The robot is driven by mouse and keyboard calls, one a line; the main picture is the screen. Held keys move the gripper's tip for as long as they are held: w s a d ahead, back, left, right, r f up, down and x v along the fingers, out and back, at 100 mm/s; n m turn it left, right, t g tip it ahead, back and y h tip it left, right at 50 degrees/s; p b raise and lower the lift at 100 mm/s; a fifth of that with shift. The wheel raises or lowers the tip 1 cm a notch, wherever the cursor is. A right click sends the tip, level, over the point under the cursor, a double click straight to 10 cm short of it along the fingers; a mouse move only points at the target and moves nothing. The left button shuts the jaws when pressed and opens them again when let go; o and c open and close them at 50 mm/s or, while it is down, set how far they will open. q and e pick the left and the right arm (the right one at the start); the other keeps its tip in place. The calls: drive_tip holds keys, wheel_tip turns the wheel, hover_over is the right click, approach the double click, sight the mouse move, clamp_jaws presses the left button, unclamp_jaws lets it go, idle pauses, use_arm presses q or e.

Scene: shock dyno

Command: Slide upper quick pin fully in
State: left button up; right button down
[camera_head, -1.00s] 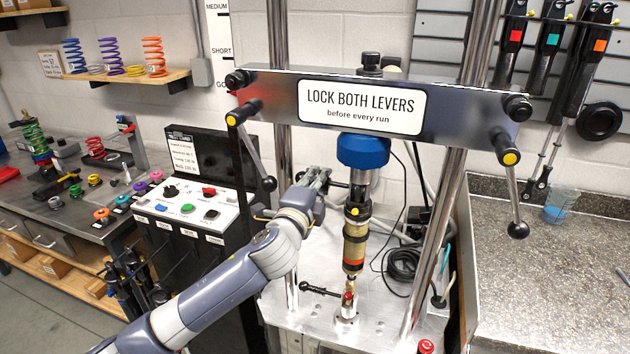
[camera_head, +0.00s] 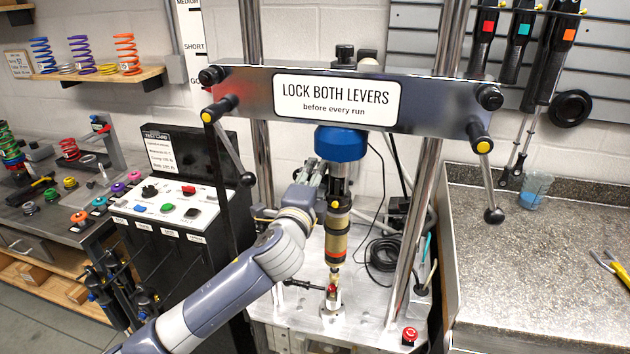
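The shock absorber (camera_head: 337,240), with a gold body, stands upright between the two chrome columns, under the blue load cell (camera_head: 341,144). My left gripper (camera_head: 318,178) is at the left side of the shock's upper mount, just below the load cell. The upper quick pin is hidden or too small to make out at the fingers, so I cannot tell how deep it sits or whether the fingers are shut on it. A black-handled lower pin (camera_head: 296,284) sticks out left of the lower mount (camera_head: 332,300). My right gripper is not in view.
The steel crossbeam (camera_head: 440,108) with its label and two ball-ended levers (camera_head: 489,190) spans above the gripper. A control box (camera_head: 165,212) stands left of the rig. Black cable (camera_head: 383,255) lies behind the shock. A red stop button (camera_head: 409,334) is at the front right.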

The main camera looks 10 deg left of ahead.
use_arm(q)
drive_tip(key=s, duration=1.2)
drive_tip(key=shift+a, duration=0.2)
drive_tip(key=shift+f, duration=0.1)
